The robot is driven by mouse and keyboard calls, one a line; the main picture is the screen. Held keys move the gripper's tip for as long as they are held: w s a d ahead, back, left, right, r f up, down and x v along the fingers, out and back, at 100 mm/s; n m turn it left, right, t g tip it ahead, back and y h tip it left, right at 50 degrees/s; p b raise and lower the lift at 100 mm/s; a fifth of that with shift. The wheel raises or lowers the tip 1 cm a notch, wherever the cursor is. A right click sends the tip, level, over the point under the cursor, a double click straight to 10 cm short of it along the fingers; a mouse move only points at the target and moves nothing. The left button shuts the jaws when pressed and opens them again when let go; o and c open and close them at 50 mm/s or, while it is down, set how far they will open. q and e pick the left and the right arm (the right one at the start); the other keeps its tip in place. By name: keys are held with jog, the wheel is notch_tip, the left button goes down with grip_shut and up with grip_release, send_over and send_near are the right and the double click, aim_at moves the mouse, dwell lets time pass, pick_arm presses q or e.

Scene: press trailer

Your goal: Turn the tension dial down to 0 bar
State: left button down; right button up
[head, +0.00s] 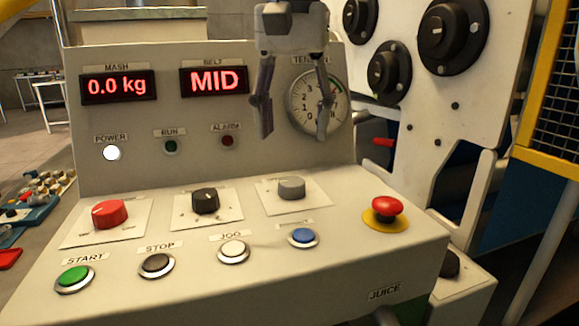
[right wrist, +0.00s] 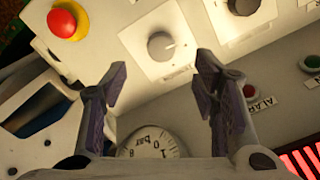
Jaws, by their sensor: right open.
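The grey dial (head: 291,187) sits on a white plate on the sloped panel, the rightmost of three knobs; its label is too small to read. A round bar gauge (head: 303,101), its label partly hidden, is on the upright panel above it. My right gripper (head: 292,136) points down in front of the gauge, open and empty, above the grey dial and apart from it. In the right wrist view, the dial (right wrist: 161,46) appears beyond and between the open fingers (right wrist: 161,80). The gauge (right wrist: 150,143) is partly cut off there. My left gripper is not in view.
A red knob (head: 110,213) and a black knob (head: 205,200) stand left of the dial. A blue button (head: 303,237) is below it. A red mushroom button (head: 387,207) is at right. Displays read 0.0 kg (head: 118,86) and MID (head: 214,80).

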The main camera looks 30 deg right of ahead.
aim_at(291, 181)
jog(key=f, duration=0.8)
jog(key=shift+w+f, duration=0.15)
jog(key=shift+w, duration=0.05)
jog(key=c, duration=1.2)
